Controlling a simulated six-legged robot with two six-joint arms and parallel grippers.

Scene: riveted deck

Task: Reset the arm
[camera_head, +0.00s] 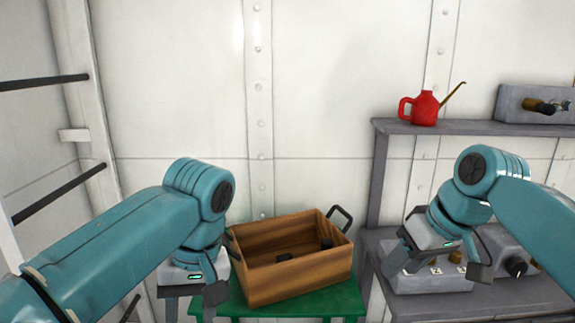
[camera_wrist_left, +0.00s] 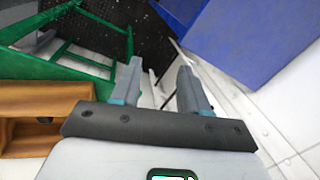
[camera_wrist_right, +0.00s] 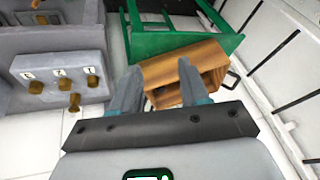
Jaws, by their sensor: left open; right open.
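My left gripper (camera_head: 172,300) hangs at the left of the wooden crate, with its jaws pointing down. In the left wrist view its two fingers (camera_wrist_left: 160,70) stand apart with nothing between them. My right gripper (camera_head: 438,272) hangs in front of the grey control boxes on the right, also pointing down. In the right wrist view its fingers (camera_wrist_right: 158,68) are spread and empty. Both arms are bent at the wrist and held apart from each other. The lower ends of the left jaws are partly cut off by the bottom of the head view.
A wooden crate (camera_head: 299,280) with dark items inside stands on a green table (camera_head: 345,296) between the arms. Grey boxes with knobs (camera_wrist_right: 62,88) stand at right. A shelf (camera_head: 455,128) holds a red oil can (camera_head: 424,110). A blue object (camera_wrist_left: 235,35) shows in the left wrist view.

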